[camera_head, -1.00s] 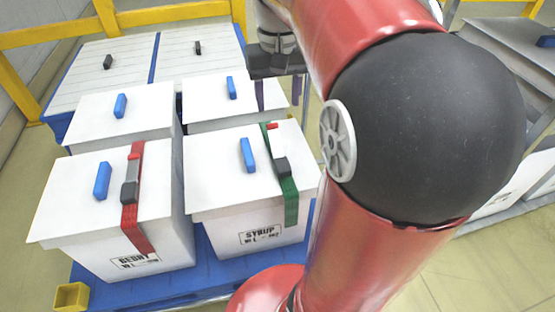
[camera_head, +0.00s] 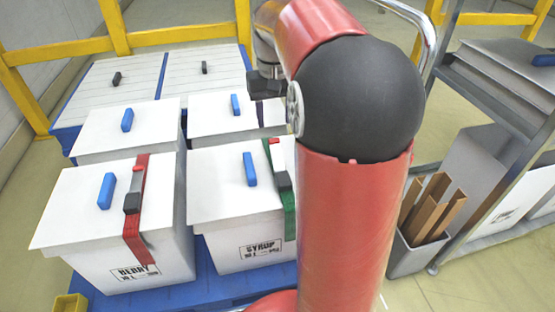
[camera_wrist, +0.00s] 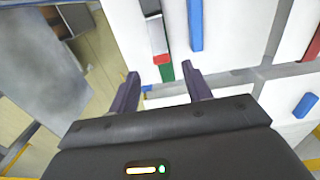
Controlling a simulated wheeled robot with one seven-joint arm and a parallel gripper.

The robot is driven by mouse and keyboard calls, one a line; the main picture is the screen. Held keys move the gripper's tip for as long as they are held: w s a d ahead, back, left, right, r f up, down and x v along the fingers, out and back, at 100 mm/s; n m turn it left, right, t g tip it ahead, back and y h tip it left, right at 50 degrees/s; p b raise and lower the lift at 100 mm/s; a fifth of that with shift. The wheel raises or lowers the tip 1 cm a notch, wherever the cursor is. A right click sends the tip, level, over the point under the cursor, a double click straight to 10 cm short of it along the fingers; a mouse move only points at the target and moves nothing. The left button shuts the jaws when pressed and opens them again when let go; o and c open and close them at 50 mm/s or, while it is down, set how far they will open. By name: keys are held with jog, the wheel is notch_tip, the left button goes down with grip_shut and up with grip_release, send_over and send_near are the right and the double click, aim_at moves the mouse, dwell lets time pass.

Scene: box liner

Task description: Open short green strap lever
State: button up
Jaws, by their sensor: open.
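The short green strap (camera_head: 290,222) runs over the lid and front of the white SYRUP box (camera_head: 215,185). Its lever (camera_head: 282,180) is dark and grey, with a red piece (camera_head: 274,143) near the back of the lid. My arm partly covers the strap in the head view. In the wrist view the green strap (camera_wrist: 167,73), red piece (camera_wrist: 161,59) and grey lever (camera_wrist: 156,36) lie just beyond the fingertips, between their lines. My gripper (camera_wrist: 160,72) is open and empty, apart from the strap as far as I can tell.
A blue handle (camera_head: 250,169) stands on the SYRUP lid beside the strap. The BERRY box (camera_head: 75,220) with a red strap (camera_head: 134,215) is to the left. More lidded boxes stand behind on the blue pallet (camera_head: 205,290). A metal rack (camera_head: 500,90) and a grey bin (camera_head: 410,258) are right.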

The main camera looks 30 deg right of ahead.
aim_at(274, 141)
jog(key=shift+w+d+f, duration=0.15)
jog(key=shift+w+f, duration=0.1)
jog(key=shift+f, duration=0.45)
notch_tip(274, 141, down, 7)
jog(key=shift+f+b, duration=0.15)
jog(key=shift+b, duration=0.25)
grip_shut()
